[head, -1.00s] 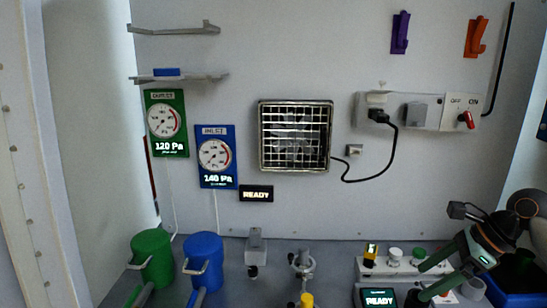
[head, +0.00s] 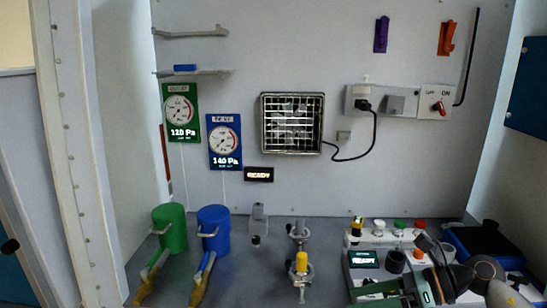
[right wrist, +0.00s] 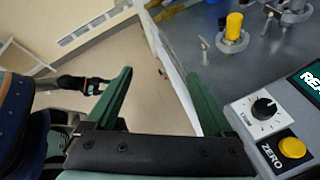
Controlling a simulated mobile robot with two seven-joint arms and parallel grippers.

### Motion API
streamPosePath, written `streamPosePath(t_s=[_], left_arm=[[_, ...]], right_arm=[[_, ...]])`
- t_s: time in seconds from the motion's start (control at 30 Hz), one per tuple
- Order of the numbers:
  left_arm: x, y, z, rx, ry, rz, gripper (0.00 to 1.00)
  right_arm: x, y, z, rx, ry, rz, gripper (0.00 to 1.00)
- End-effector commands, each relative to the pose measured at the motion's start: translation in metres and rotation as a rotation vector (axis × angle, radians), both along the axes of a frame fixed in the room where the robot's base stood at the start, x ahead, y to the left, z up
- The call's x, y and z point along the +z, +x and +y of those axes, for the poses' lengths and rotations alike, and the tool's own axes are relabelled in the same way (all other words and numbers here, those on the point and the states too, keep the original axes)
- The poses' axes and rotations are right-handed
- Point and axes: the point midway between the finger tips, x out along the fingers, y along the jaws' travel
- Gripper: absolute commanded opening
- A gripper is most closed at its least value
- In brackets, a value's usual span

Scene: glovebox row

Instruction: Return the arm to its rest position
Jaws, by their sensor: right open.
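My right gripper (right wrist: 158,73) is open, its two green fingers wide apart with nothing between them. In the right wrist view it hangs beside the bench edge, with pale floor showing between the fingers. In the head view my right arm (head: 438,283) is low at the bottom right, in front of the bench devices, its lower part cut off by the frame.
The grey bench (head: 335,236) holds a green canister (head: 170,229), a blue canister (head: 214,228), a clamp with a yellow top (head: 301,263) and a READY display (head: 363,259). The yellow ZERO button (right wrist: 293,147) is close to the right finger. A blue bin (head: 455,238) stands at right.

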Motion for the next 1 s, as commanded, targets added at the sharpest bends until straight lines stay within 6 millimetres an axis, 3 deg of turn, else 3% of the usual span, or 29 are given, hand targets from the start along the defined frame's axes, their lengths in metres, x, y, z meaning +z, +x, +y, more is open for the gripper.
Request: streamPosePath(t_s=[0.03, 0.17, 0.27, 0.37, 0.47, 0.57, 0.7, 0.83, 0.87, 1.0], left_arm=[[0.001, 0.001, 0.000, 0.000, -0.001, -0.003, 0.64], [0.000, 0.000, 0.000, 0.000, 0.000, -0.001, 0.64], [0.000, -0.001, 0.000, 0.001, 0.000, 0.002, 0.64], [0.000, -0.001, 0.000, 0.000, 0.000, 0.002, 0.64], [0.000, -0.001, 0.000, 0.001, 0.000, 0.002, 0.64], [0.000, -0.002, 0.000, 0.001, 0.000, 0.003, 0.64], [-0.001, -0.002, 0.000, 0.000, 0.000, 0.004, 0.64], [-0.001, -0.002, 0.000, 0.000, 0.000, 0.004, 0.64], [-0.001, -0.003, 0.000, 0.000, 0.000, 0.004, 0.64], [-0.001, -0.003, 0.000, 0.000, 0.000, 0.005, 0.64]], right_arm=[[-0.005, -0.007, 0.020, -0.033, 0.131, 0.066, 0.87], [-0.006, -0.015, 0.054, -0.184, 0.504, 0.283, 0.87], [-0.013, -0.015, 0.058, -0.349, 0.792, 0.502, 0.87], [-0.037, -0.015, 0.047, -0.547, 1.058, 0.748, 0.87], [-0.079, -0.021, 0.029, -0.777, 1.297, 1.015, 0.87], [-0.137, -0.043, 0.009, -1.039, 1.508, 1.294, 0.87], [-0.221, -0.100, -0.006, -1.413, 1.724, 1.654, 0.87], [-0.272, -0.156, -0.006, -1.682, 1.827, 1.888, 0.87], [-0.280, -0.167, -0.005, 1.689, -1.799, -1.883, 0.87], [-0.299, -0.197, -0.001, 1.649, -1.661, -1.802, 0.87]])
